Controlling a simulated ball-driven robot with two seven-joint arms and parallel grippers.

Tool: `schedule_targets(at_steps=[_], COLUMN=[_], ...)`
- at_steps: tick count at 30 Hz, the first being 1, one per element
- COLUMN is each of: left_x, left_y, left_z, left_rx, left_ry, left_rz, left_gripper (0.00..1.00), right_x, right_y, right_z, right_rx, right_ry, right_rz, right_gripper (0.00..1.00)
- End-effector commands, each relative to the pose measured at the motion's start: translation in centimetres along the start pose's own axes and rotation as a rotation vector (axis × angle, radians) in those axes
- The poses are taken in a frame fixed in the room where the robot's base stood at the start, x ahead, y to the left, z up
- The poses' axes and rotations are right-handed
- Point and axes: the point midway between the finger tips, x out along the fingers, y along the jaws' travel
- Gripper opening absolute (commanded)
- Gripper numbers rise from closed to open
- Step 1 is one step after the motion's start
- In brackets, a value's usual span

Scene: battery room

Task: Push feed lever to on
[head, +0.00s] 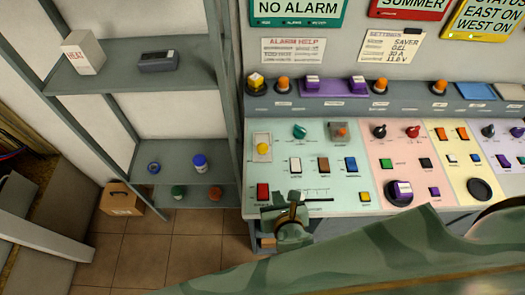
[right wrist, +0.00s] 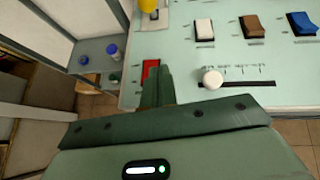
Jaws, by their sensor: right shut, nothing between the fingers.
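A yellow-tipped lever (head: 263,147) stands on a pale plate at the left end of the console. I cannot read its label, so I cannot tell if it is the feed lever. Its yellow part also shows at the top of the right wrist view (right wrist: 148,6). My right gripper (head: 295,199) is shut and empty over the console's front left edge, below the lever and apart from it. In the right wrist view its fingers (right wrist: 158,72) partly cover a red switch (right wrist: 149,69). My left gripper is not in view.
A white slider knob (right wrist: 212,79) sits at the left of its slot, just right of my fingers. White (head: 295,164), brown and blue switches stand behind. A grey shelf (head: 185,80) rises left of the console.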

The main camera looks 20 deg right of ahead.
Motion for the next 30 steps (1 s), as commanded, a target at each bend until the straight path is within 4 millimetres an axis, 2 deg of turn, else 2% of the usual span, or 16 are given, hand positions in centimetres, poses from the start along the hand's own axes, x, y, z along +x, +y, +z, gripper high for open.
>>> schedule_targets(at_steps=[1,4,17,23,30], left_x=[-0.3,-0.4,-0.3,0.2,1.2], left_y=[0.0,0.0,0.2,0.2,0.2], left_z=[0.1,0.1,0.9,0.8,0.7], left_rx=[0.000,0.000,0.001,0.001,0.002], left_ry=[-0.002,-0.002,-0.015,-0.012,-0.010], left_rz=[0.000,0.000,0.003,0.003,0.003], left_gripper=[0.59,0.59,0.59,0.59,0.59], right_x=[-0.4,-0.7,-0.1,3.0,8.2], right_y=[0.2,0.3,0.3,0.3,0.3], right_z=[0.8,1.4,1.5,1.5,1.6], right_rx=[-0.023,-0.051,-0.054,-0.054,-0.054], right_ry=[-0.015,-0.029,-0.032,-0.032,-0.032], right_rz=[0.001,0.000,0.000,-0.002,-0.001], right_gripper=[0.00,0.00,0.00,0.00,0.00])
